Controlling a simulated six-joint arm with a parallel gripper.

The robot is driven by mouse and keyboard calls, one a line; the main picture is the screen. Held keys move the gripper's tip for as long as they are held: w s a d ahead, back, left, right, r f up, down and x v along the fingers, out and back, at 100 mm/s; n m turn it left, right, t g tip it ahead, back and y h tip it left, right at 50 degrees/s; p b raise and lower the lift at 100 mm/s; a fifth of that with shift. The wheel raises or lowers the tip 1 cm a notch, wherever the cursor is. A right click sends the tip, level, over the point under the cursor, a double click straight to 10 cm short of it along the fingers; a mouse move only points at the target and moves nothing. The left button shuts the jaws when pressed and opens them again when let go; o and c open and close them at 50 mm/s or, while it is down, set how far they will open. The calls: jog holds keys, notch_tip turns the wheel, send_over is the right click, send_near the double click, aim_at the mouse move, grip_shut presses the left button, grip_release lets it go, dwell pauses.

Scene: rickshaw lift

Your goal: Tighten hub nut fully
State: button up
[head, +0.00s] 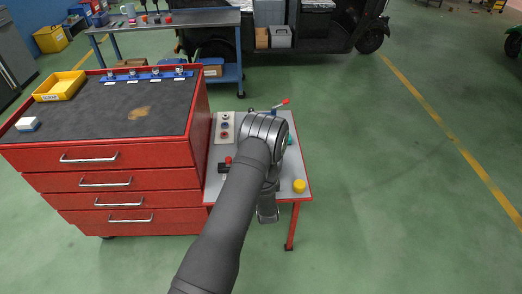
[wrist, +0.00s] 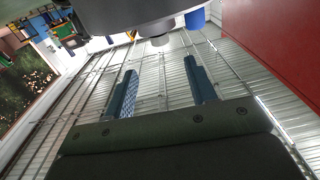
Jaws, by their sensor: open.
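My gripper (wrist: 160,66) is open in the wrist view, its two blue-padded fingers apart with nothing between them. Beyond the fingertips, at the top of that view, is a dark rounded body (wrist: 130,14) with a grey stub (wrist: 160,40) and a blue stub (wrist: 195,19); I cannot tell what it is. In the head view my arm reaches over a small grey-topped side table (head: 302,168) and hides its middle. I cannot make out the hub nut in either view; it may be behind my arm.
A red drawer cabinet (head: 105,160) stands close on the left. Open green floor lies right.

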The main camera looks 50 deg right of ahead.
jog(key=x, duration=1.1)
jog(key=shift+s, duration=0.1)
jog(key=c, duration=1)
